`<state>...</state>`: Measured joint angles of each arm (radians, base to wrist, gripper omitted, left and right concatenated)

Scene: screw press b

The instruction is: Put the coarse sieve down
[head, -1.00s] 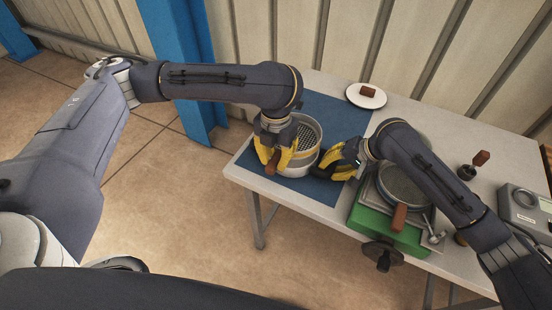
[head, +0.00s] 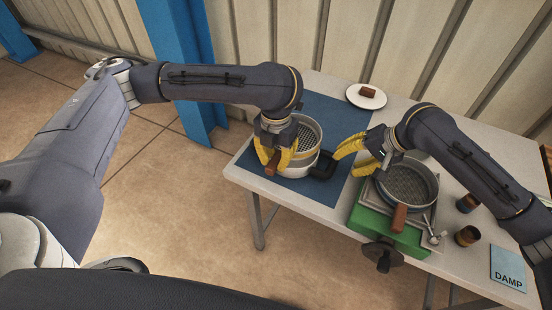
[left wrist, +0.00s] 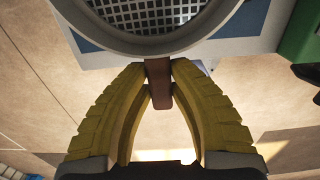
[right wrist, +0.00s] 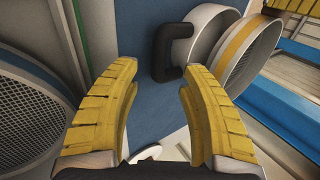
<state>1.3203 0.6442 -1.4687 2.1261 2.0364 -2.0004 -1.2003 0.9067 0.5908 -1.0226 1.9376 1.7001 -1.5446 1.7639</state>
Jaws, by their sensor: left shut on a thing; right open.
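The coarse sieve (head: 307,130), a pale ring with a yellow band and wide mesh, is over a white pan (head: 299,170) on the blue mat. The frames do not settle whether it rests on the pan. My left gripper (head: 272,163) is shut on the sieve's brown handle (left wrist: 159,85); the mesh (left wrist: 150,15) shows beyond it in the left wrist view. The pan's black handle (right wrist: 165,52) points toward my right gripper (right wrist: 156,85), which is open and empty, apart from it, between pan and press.
A second sieve (head: 407,187) with a brown handle lies on the green press (head: 378,236). A white plate (head: 380,98) with a brown block, two dark cups (head: 467,203) and a DAMP card (head: 508,268) are on the table. Blue mat (head: 340,115) is bare behind the sieve.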

